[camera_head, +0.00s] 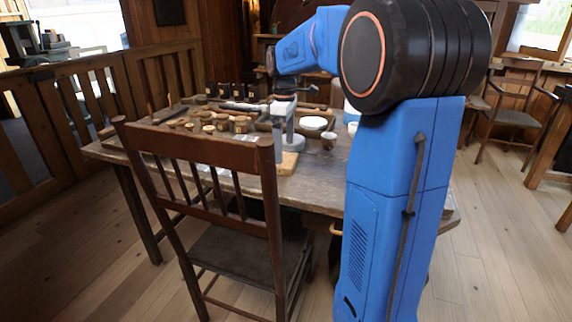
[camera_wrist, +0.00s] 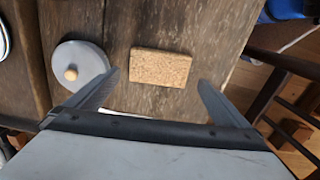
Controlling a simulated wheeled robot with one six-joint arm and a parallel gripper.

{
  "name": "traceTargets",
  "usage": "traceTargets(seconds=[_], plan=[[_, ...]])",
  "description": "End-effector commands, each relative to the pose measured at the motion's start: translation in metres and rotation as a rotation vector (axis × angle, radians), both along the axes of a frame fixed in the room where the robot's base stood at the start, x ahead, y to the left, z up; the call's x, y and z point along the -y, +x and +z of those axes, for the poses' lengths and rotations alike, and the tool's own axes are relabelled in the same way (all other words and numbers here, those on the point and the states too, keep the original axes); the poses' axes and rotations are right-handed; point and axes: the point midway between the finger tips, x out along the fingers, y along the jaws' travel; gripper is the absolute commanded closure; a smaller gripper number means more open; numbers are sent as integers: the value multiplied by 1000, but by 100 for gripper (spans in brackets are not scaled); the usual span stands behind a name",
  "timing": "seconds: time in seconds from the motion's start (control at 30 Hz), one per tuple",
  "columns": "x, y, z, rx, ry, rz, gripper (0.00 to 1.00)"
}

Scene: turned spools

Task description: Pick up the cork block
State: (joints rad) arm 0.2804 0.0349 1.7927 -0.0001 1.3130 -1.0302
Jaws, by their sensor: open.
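The cork block (camera_wrist: 160,68) is a speckled tan rectangle lying flat on the worn wooden table. In the wrist view it lies between and slightly beyond the tips of my open gripper (camera_wrist: 158,82), with a gap on each side. No finger appears to touch it. In the head view my gripper (camera_head: 284,128) hangs over the front part of the table. A tan patch beneath it there looks like the block, partly hidden by the gripper.
A grey round lid with a wooden knob (camera_wrist: 92,58) lies close to the left finger in the wrist view. The table edge runs close by on the right. A wooden chair (camera_head: 195,143) stands against the table's front. Several spools (camera_head: 222,122) crowd the table's left.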

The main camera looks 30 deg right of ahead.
Motion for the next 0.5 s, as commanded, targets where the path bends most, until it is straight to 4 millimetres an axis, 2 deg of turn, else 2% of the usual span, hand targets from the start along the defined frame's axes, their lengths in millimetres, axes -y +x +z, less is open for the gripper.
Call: traceTargets(seconds=[0.23,0.5], plan=[[5,-3,-34,-2,1,0,0],[5,-2,-43,0,0,0,0]])
